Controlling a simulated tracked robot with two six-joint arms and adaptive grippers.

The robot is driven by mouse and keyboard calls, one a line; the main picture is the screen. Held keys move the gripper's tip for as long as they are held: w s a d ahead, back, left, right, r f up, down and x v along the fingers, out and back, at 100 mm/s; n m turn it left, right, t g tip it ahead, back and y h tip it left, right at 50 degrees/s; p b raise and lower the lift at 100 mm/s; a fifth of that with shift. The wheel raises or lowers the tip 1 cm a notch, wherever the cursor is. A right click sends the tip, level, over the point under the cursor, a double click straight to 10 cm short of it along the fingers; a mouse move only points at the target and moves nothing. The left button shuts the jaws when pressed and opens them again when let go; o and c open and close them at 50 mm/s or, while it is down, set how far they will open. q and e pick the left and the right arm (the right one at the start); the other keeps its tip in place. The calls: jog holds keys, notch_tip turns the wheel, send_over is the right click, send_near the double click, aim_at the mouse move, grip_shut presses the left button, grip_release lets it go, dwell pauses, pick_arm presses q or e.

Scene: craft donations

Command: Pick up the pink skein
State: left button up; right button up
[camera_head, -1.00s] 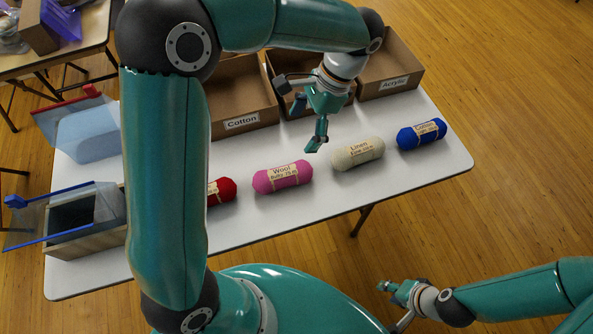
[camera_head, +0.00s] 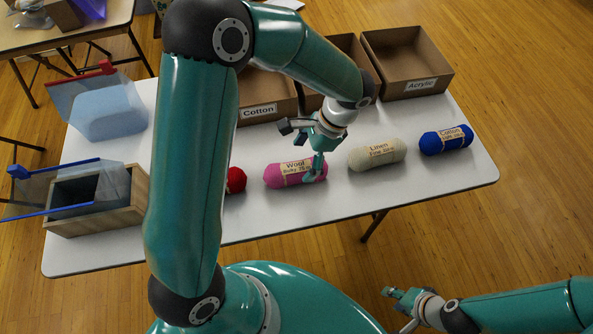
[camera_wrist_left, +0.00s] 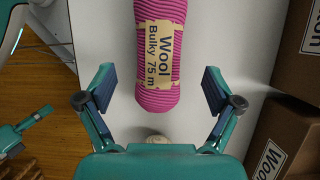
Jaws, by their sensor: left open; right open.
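The pink skein (camera_head: 284,176) lies on the white table with a tan label reading Wool. In the left wrist view the pink skein (camera_wrist_left: 172,60) runs down from the top edge, its near end between the open fingers. My left gripper (camera_head: 316,172) is open over the skein's right end in the head view; it also shows in the left wrist view (camera_wrist_left: 160,92). My right gripper (camera_head: 398,296) is open and empty, off the table at the lower right.
A cream skein (camera_head: 377,154) and a blue skein (camera_head: 446,139) lie to the right. A red skein (camera_head: 236,180) is partly hidden behind my left arm. Cardboard boxes (camera_head: 409,92) stand along the back. A wooden box (camera_head: 139,196) stands at the left.

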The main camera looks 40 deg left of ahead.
aim_at(300, 165)
pick_arm(q)
jog(key=shift+x, duration=2.85)
jog(key=shift+d, duration=0.15)
jog(key=c, duration=1.2)
jog(key=shift+r, duration=0.15)
jog(key=shift+c, duration=0.2)
